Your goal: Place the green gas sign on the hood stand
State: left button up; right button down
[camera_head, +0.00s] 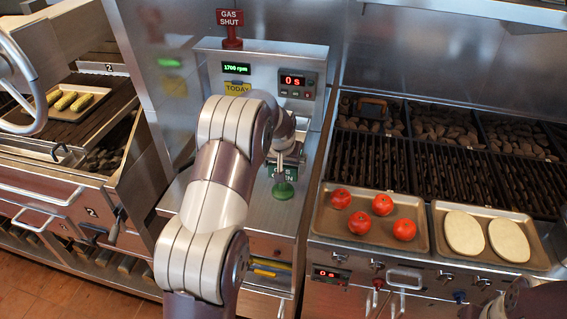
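The green gas sign (284,190), a plate lettered "GAS OPEN" on a round green base, is upright low over the steel counter between the two grills. My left gripper (287,160) points down at the top of its plate and hides part of it. I cannot tell whether the fingers are closed on it, or whether its base touches the counter. A red "GAS SHUT" sign (230,18) stands on top of the steel box (212,57) behind, probably the hood stand. My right gripper is not in view; part of my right arm shows at the lower right corner.
The box front has a rpm display (236,68), a timer (297,83) and a yellow "TODAY" note (237,89). On the right grill are a tomato tray (330,224) and a tray with two pale flat pieces (489,256). A corn tray (66,115) is at left.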

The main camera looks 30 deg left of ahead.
pick_arm(q)
jog(key=shift+r, duration=0.2)
jog(key=shift+s+r, duration=0.1)
jog(key=shift+r, duration=0.25)
jog(key=b+v, duration=0.2)
jog(key=v, duration=0.9)
jog(key=s+d+f+m+g, duration=0.1)
jog(key=s+d+f, duration=0.2)
jog(key=s, duration=0.5)
jog(key=s+d+f+m+g+h, duration=0.1)
jog(key=s+d+f, duration=0.3)
jog(key=s, duration=0.4)
jog(key=s+d+f+m+g, duration=0.1)
jog(key=s+d+f, duration=0.2)
jog(key=s+d, duration=0.2)
jog(key=s, duration=0.3)
jog(key=shift+d+f, duration=0.3)
jog(key=shift+f, duration=0.05)
jog(key=shift+s, duration=0.1)
